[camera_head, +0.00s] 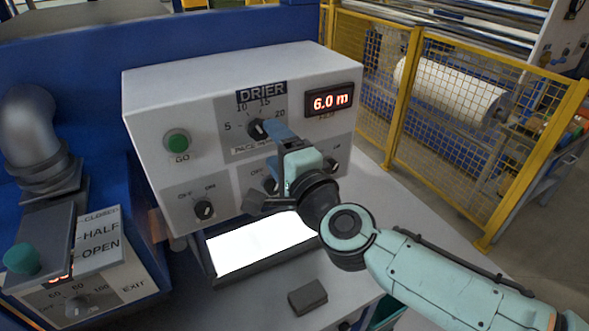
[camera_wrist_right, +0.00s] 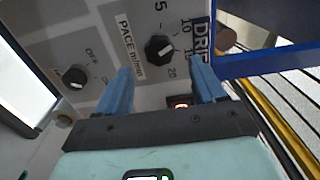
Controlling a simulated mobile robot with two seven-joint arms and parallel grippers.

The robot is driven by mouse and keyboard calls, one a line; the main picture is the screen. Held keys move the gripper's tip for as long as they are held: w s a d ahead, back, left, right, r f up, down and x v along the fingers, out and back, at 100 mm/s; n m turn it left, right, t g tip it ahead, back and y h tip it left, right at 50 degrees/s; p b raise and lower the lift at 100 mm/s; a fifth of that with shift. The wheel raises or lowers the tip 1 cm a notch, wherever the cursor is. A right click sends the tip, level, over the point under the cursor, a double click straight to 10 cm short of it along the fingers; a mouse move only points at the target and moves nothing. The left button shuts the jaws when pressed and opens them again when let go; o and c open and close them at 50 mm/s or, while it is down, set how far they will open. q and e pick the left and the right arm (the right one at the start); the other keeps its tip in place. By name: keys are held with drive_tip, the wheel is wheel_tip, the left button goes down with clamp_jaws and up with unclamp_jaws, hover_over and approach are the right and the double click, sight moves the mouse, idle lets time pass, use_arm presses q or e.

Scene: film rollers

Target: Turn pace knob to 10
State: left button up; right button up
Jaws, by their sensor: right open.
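The pace knob (camera_head: 256,129) is a small black knob on the white DRIER panel (camera_head: 225,90), with a scale marked 5, 10, 15 and 20 around it. It also shows in the right wrist view (camera_wrist_right: 158,48), beyond the gap between my fingertips. I cannot tell exactly which mark its pointer faces. A red display (camera_head: 330,102) beside it reads 6.0 m. My right gripper (camera_wrist_right: 161,68) has two blue fingers, spread apart with nothing between them. In the head view the right gripper (camera_head: 272,132) is close to the knob and partly covers the panel below it. My left gripper is not in view.
A green GO button (camera_head: 178,142) is left of the scale. Lower black knobs (camera_head: 204,209) sit on the same panel. A yellow mesh fence (camera_head: 415,100) stands at right.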

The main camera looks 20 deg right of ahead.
drive_tip(key=s+d, duration=0.1)
drive_tip(key=s, duration=0.6)
drive_tip(key=shift+s+d, duration=0.3)
drive_tip(key=shift+s, duration=0.05)
